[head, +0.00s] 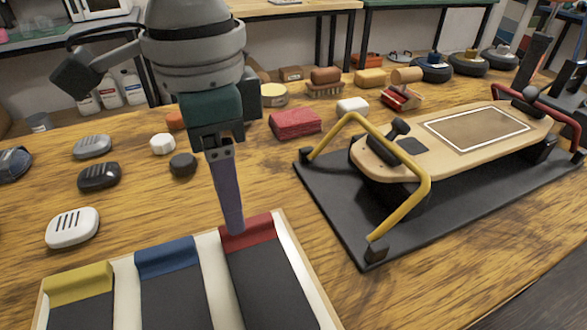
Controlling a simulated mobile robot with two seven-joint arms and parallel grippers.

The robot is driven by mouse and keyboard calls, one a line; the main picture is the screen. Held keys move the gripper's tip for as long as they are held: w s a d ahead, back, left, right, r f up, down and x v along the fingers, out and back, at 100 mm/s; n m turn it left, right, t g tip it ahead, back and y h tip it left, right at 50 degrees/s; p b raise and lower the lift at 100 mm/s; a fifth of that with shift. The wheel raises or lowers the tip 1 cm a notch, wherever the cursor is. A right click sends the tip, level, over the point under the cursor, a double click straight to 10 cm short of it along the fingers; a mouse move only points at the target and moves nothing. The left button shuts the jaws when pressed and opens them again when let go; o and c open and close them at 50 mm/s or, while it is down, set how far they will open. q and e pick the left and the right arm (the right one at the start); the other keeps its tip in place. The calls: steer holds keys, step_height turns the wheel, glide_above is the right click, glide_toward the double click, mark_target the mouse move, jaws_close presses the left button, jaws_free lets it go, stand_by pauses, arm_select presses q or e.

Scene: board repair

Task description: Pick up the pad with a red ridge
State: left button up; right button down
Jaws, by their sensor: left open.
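The pad with a red ridge is a dark grey pad (268,292) with a raised red ridge (262,231) along its far end. It lies in the right slot of a pale tray (300,262) at the bottom of the head view. My left gripper (232,226) points down at the red ridge, its tip overlapping the ridge's left part. It is open, though its fingers line up in this view and the gap is hidden. I cannot tell whether it touches the ridge. My right gripper is not in view.
Pads with a blue ridge (167,256) and a yellow ridge (78,282) lie left in the tray. A skateboard deck (405,160) in a yellow-barred stand on a black mat (335,215) is to the right. A red folded cloth (295,123) and several small blocks lie behind.

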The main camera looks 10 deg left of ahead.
mark_target(264, 276)
arm_select(q)
steer(key=f, duration=0.1)
steer(key=f+b, duration=0.1)
steer(key=f, duration=0.3)
steer(key=shift+w+f+b, duration=0.1)
steer(key=shift+w+b, duration=0.15)
steer(key=shift+b, duration=0.1)
jaws_close()
